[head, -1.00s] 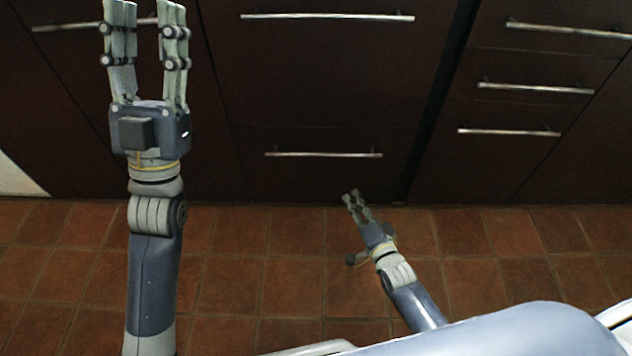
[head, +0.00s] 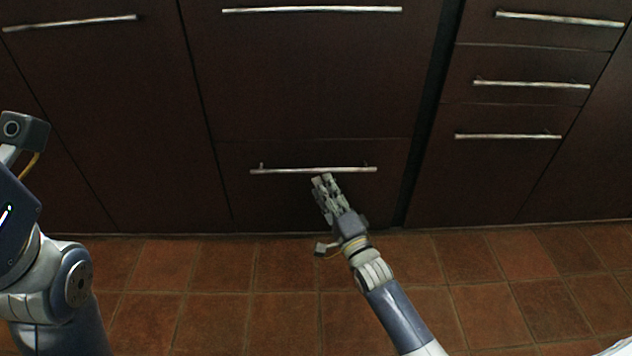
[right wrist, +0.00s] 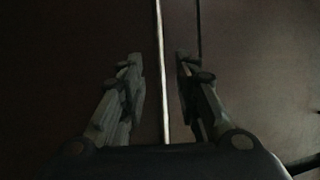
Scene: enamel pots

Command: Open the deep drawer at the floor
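The deep drawer at the floor (head: 300,205) has a dark brown front just above the floor tiles and looks shut. Its silver bar handle (head: 290,170) runs level near the top of the front. My right gripper (head: 322,180) is right by the handle, just below its middle in the head view. In the right wrist view the handle (right wrist: 160,60) passes between the two open fingers (right wrist: 158,62), with gaps to each side. Whether the fingertips reach past the bar is hard to tell. My left arm is at the left edge of the head view; its fingers are out of frame.
A larger drawer front with a long handle (head: 312,9) is above. Several drawers with bar handles (head: 508,136) stand to the right across a dark gap. Another front with a handle (head: 70,22) is at left. The tiled floor (head: 220,300) is clear.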

